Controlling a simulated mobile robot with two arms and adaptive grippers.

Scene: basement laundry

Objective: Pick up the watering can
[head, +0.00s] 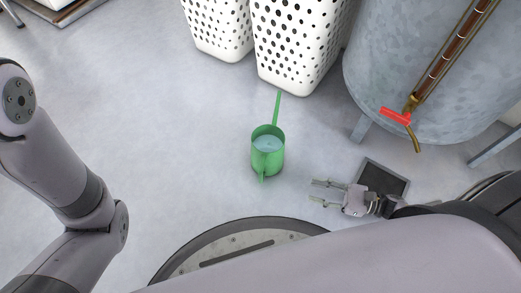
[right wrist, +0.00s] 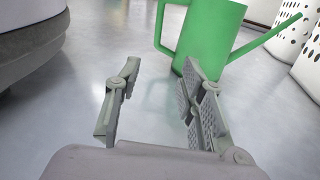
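The green watering can (head: 267,157) stands upright on the grey floor in the middle of the head view, with light blue water showing inside. Its spout points away from me toward the baskets, and its handle is on my side. My right gripper (head: 322,191) is open and empty, low over the floor, to the right of the can and a little nearer to me. In the right wrist view the can (right wrist: 208,38) is ahead, beyond the open fingers (right wrist: 160,108), with its handle at left and spout at right. My left arm is at left; its gripper is out of view.
Two white perforated baskets (head: 300,45) stand behind the can. A large galvanized tank (head: 395,70) with a red-handled tap (head: 396,116) and legs stands at right. A dark, framed square (head: 384,178) lies on the floor by my right gripper. The floor left of the can is clear.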

